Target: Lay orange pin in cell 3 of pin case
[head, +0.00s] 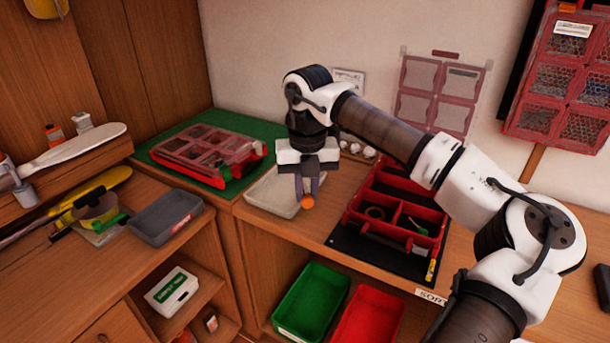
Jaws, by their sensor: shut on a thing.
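My gripper (307,188) points down over the light grey tray on the right-hand bench and is shut on the orange pin (307,202). Only the pin's orange end shows below the fingers; the fingers hide the rest. A red case (208,153) with clear-looking cells lies on the green mat to the left of my gripper. An open red compartment box (396,213) lies on a black mat to the right. Which of the two is the pin case I cannot tell, and no cell numbers are readable. The pin is apart from both.
The light grey tray (262,203) is below and left of my gripper. A dark grey tray (166,217) sits on the left bench. A green bin (311,299) and a red bin (367,316) stand below the bench edge. Red cases hang on the wall (561,75).

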